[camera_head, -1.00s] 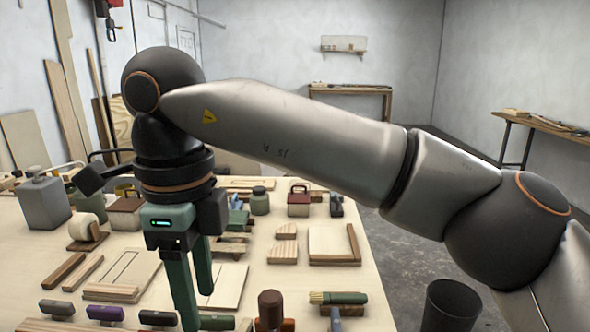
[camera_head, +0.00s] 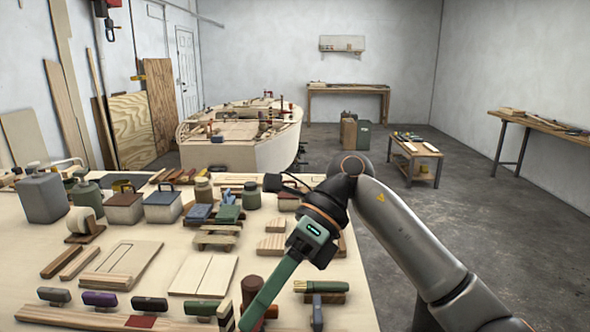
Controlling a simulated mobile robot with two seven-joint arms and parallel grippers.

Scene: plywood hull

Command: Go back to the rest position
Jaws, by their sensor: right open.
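My right gripper (camera_head: 254,314) hangs over the front right part of the workbench (camera_head: 45,290), tilted with its green fingers pointing down and left. The fingers overlap in this view, and I see nothing held between them. Their tips are beside a dark red-brown cylindrical head (camera_head: 251,288), which they partly hide; I cannot tell whether they touch it. My right arm comes in from the lower right, bent at the wrist. My left gripper is out of view.
A brush with a green handle (camera_head: 325,287) lies right of the gripper. Several handled tools line the bench's front, and jars and boxes stand behind. A plywood hull (camera_head: 240,155) stands beyond. Open floor (camera_head: 465,200) and a low table (camera_head: 413,150) are at right.

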